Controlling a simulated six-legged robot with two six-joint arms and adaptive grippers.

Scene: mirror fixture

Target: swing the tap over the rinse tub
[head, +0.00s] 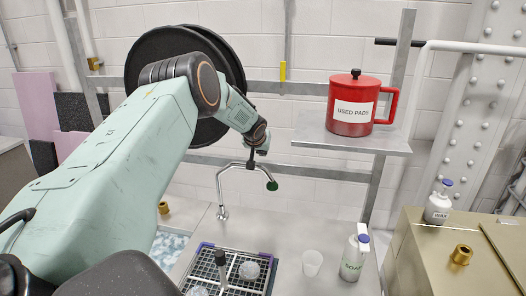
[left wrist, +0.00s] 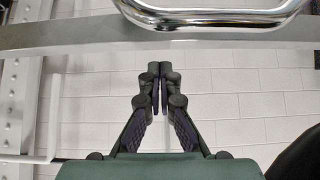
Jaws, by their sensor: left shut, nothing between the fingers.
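The chrome tap (head: 221,186) rises from the counter, and its spout runs right to a green tip. The shiny tube across the top of the left wrist view looks like the tap (left wrist: 210,17). My left gripper (head: 250,163) is shut and empty, close by the spout; whether it touches cannot be told. Its fingertips meet in the left wrist view (left wrist: 160,72), with the tube beyond them. A patch of blue, rippled water, probably the rinse tub (head: 168,246), shows at the lower left, mostly hidden by my left arm. The spout tip hangs right of it, on the rack side. My right gripper is not in view.
A purple-edged rack (head: 272,272) with cups stands below the spout. A clear cup (head: 312,263) and a soap bottle (head: 355,257) stand right of it. A red "USED PADS" pot (head: 353,104) sits on a metal shelf (head: 350,144). A wax bottle (head: 438,207) stands far right.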

